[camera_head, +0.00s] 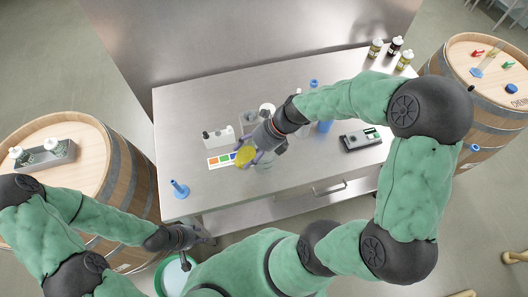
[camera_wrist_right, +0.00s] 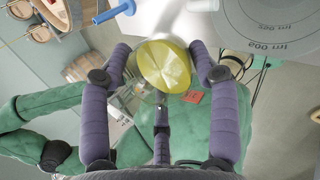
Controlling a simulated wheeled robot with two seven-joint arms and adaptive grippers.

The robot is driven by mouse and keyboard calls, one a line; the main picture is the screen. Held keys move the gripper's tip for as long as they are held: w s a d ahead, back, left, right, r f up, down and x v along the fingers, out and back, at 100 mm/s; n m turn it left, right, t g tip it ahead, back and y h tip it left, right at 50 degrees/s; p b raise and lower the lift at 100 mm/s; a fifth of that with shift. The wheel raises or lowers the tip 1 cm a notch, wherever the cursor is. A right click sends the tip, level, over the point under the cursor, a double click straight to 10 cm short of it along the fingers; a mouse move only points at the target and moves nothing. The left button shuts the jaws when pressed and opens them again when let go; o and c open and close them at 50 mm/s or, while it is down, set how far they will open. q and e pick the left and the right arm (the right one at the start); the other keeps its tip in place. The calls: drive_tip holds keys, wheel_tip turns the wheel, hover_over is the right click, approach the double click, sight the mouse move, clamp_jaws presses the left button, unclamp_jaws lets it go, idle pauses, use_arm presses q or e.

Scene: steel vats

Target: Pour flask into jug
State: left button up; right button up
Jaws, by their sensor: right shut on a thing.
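The flask (camera_head: 245,155) holds yellow liquid and is in my right gripper (camera_head: 256,150), above the front of the steel table. In the right wrist view the yellow flask (camera_wrist_right: 163,66) sits between the purple fingers of the right gripper (camera_wrist_right: 165,78), which are shut around it. A large grey vessel with upside-down volume marks, seemingly the jug (camera_wrist_right: 268,28), is close by at the upper right of that view. In the head view a clear vessel (camera_head: 268,161) shows partly under the right gripper, which hides much of it. My left gripper (camera_head: 198,236) is low at the front left, off the table; its fingers are too small to read.
On the table (camera_head: 190,108) are a white box (camera_head: 217,137), a colour chart (camera_head: 220,161), a dark meter (camera_head: 361,140) and several bottles (camera_head: 375,48) at the back right. A blue stand (camera_head: 179,188) is at the front left corner. Barrels (camera_head: 115,165) flank the table.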

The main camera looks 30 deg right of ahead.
drive_tip(key=b, duration=0.1)
drive_tip(key=y+b, duration=0.1)
drive_tip(key=b, duration=0.1)
drive_tip(key=shift+d+f+y+b, duration=0.15)
drive_tip(key=shift+f+y+b, duration=0.15)
drive_tip(key=shift+f, duration=0.1)
drive_tip(key=shift+w+r, duration=0.1)
drive_tip(key=shift+r, duration=0.1)
drive_tip(key=shift+s+b, duration=0.2)
drive_tip(key=shift+b, duration=0.15)
drive_tip(key=shift+f, duration=0.1)
drive_tip(key=shift+w+f+g+y+b, duration=0.1)
drive_tip(key=shift+w+g+y+b, duration=0.15)
drive_tip(key=shift+b, duration=0.25)
drive_tip(key=shift+s+y+b, duration=0.25)
drive_tip(key=shift+s+b, duration=0.05)
drive_tip(key=shift+b, duration=0.2)
drive_tip(key=shift+w+f+m+b, duration=0.15)
drive_tip(key=shift+w+m+b, duration=0.05)
drive_tip(key=shift+m+b, duration=0.15)
drive_tip(key=shift+s+y+b, duration=0.25)
drive_tip(key=shift+y+b, duration=0.05)
drive_tip(key=shift+b, duration=0.2)
drive_tip(key=shift+w+f+b, duration=0.15)
drive_tip(key=shift+w+b, duration=0.05)
drive_tip(key=shift+b, duration=0.25)
drive_tip(key=shift+s+r+y+p, duration=0.2)
drive_tip(key=shift+r+y+p, duration=0.1)
drive_tip(key=shift+y, duration=0.1)
drive_tip(key=shift+w, duration=0.15)
